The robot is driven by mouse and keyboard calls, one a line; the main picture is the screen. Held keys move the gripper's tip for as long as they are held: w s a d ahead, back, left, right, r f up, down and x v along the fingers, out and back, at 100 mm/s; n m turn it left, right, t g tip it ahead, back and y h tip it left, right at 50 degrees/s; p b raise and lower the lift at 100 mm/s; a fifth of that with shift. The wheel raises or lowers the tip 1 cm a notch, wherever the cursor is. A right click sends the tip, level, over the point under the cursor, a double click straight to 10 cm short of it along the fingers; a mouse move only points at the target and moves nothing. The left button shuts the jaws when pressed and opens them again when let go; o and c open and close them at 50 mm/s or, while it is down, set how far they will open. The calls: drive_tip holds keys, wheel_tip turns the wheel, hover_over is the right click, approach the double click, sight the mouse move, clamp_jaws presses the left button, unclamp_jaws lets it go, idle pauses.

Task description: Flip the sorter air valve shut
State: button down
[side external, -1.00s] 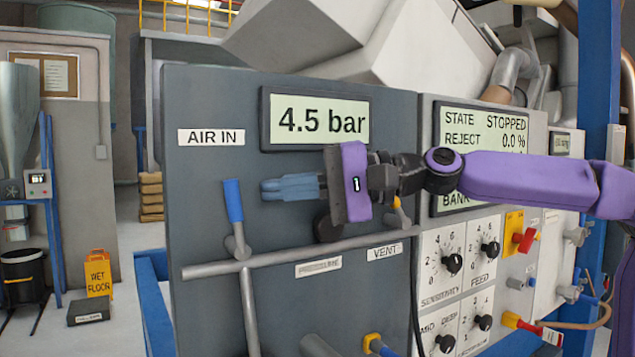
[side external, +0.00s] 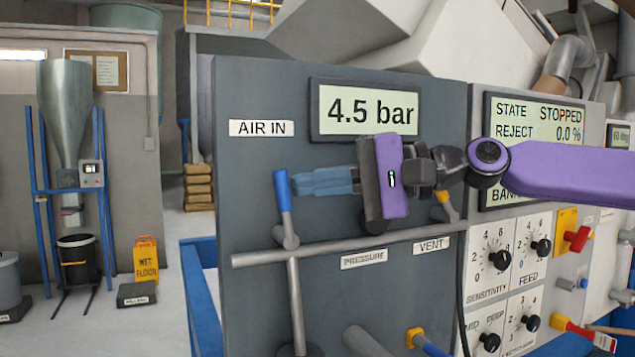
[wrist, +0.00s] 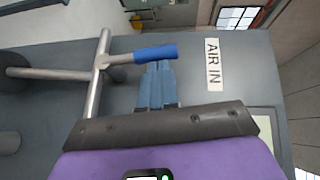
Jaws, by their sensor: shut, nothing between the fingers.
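The air valve's blue lever (side external: 283,191) stands nearly upright under the AIR IN label (side external: 261,128). It rises from a valve body (side external: 286,236) on grey pipework. My gripper (side external: 297,184) is shut and empty, its blue fingers pointing left at the lever's right side. In the wrist view the fingertips (wrist: 158,64) are right at the blue lever (wrist: 155,53); I cannot tell whether they touch it. The display (side external: 370,111) reads 4.5 bar.
A horizontal grey pipe (side external: 345,248) runs below my gripper, with PRESSURE and VENT labels. A yellow-handled vent valve (side external: 442,197) is behind my wrist on the right. A knob panel (side external: 508,258) lies further right. The panel left of the lever is clear.

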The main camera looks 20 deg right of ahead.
sight(285, 179)
drive_tip(key=shift+a+r, duration=0.1)
drive_tip(key=shift+a+r+n+g+h, duration=0.2)
drive_tip(key=shift+a+n+h, duration=0.25)
drive_tip(key=shift+a+h, duration=0.3)
drive_tip(key=shift+a+r+n+g+h, duration=0.1)
drive_tip(key=shift+a+n+g+h, duration=0.2)
drive_tip(key=shift+a+n+h, duration=0.4)
drive_tip(key=shift+a+f+m, duration=0.1)
drive_tip(key=shift+m, duration=0.15)
drive_tip(key=shift+a, duration=0.25)
drive_tip(key=s+d+r, duration=0.4)
drive_tip(key=d+r, duration=0.3)
drive_tip(key=d, duration=0.3)
drive_tip(key=shift+s, duration=0.4)
drive_tip(key=shift+d, duration=0.1)
